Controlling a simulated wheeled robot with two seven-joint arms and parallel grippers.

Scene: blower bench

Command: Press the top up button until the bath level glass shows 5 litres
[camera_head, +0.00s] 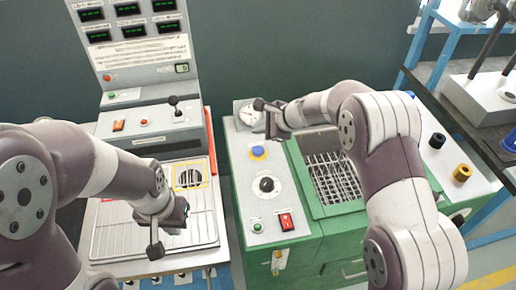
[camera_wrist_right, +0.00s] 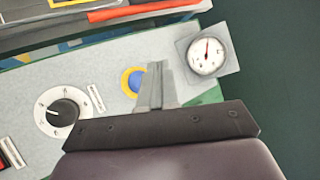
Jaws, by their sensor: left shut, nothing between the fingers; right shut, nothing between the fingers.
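A blue button (camera_head: 257,152) with a yellow surround sits on the pale top panel of the green bath unit (camera_head: 305,245); it also shows in the right wrist view (camera_wrist_right: 133,82). Its label cannot be read. My right gripper (camera_head: 260,104) is shut and empty, above the panel near the round dial gauge (camera_head: 250,116). In the right wrist view its fingers (camera_wrist_right: 156,68) lie just right of the blue button and partly cover its edge; contact cannot be told. My left gripper (camera_head: 156,250) is shut and empty over the left bench's front. No level glass can be clearly identified.
A black knob (camera_head: 267,185) and a red switch (camera_head: 286,221) sit on the same panel. A wire basket (camera_head: 332,178) lies in the bath opening. A black cap (camera_head: 437,140) and brass cap (camera_head: 462,173) stand right of my right arm.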

